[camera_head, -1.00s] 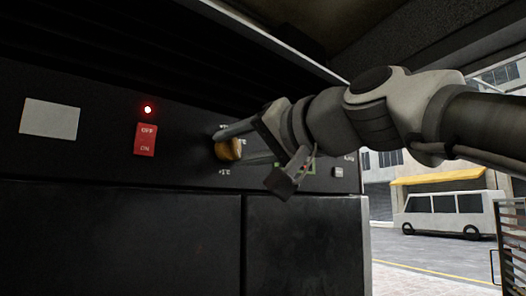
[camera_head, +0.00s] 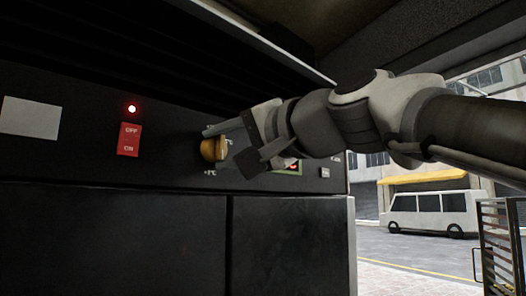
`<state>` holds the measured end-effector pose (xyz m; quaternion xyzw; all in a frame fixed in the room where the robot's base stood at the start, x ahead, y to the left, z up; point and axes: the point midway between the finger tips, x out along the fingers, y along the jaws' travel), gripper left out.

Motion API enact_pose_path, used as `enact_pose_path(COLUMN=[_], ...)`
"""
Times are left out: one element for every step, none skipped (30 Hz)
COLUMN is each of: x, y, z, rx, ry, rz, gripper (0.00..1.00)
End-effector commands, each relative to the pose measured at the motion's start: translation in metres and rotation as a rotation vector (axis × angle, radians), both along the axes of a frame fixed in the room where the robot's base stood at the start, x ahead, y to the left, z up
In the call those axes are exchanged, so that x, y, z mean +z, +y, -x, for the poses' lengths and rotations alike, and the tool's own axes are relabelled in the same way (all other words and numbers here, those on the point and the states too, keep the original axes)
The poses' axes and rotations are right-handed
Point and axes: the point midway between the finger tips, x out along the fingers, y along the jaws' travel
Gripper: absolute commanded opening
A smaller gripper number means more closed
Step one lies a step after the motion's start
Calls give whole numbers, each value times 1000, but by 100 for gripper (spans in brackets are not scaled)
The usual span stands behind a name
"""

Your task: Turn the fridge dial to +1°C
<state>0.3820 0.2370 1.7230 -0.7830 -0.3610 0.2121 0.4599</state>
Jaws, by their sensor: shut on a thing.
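The fridge dial (camera_head: 212,149) is a round wooden-coloured knob on the black panel, right of the red switch. My gripper (camera_head: 214,146) is at the dial from the right, its fingers above and beside it, shut on it. The white temperature marks around the dial are mostly covered by the gripper, and I cannot read which one the dial points to.
A red OFF/ON switch (camera_head: 129,139) sits left of the dial, below a lit red lamp (camera_head: 131,109). A blank pale plate (camera_head: 31,118) is at the far left. Black doors (camera_head: 115,240) lie below the panel. A white van (camera_head: 432,212) stands outside.

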Motion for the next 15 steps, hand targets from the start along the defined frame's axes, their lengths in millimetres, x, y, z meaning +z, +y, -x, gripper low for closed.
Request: enact_pose_path(x=[-1,-1,-1,-1,-1,-1,-1,-1,-1,-1,-1,-1,-1,0,0], y=[0,0,0,0,0,0,0,0,0,0,0,0,0,0,0], z=[0,0,0,0,0,0,0,0,0,0,0,0,0,0,0], rx=[0,0,0,0,0,0,0,0,0,0,0,0,0,0,0], ry=[3,3,3,3,3,3,2,2,2,2,2,2,2,1,1], rz=[-1,-1,-1,-1,-1,-1,0,0,0,0,0,0,0,0,-1], gripper=[0,0,0,0,0,58,64,69,76,81,81,81,81,81,81])
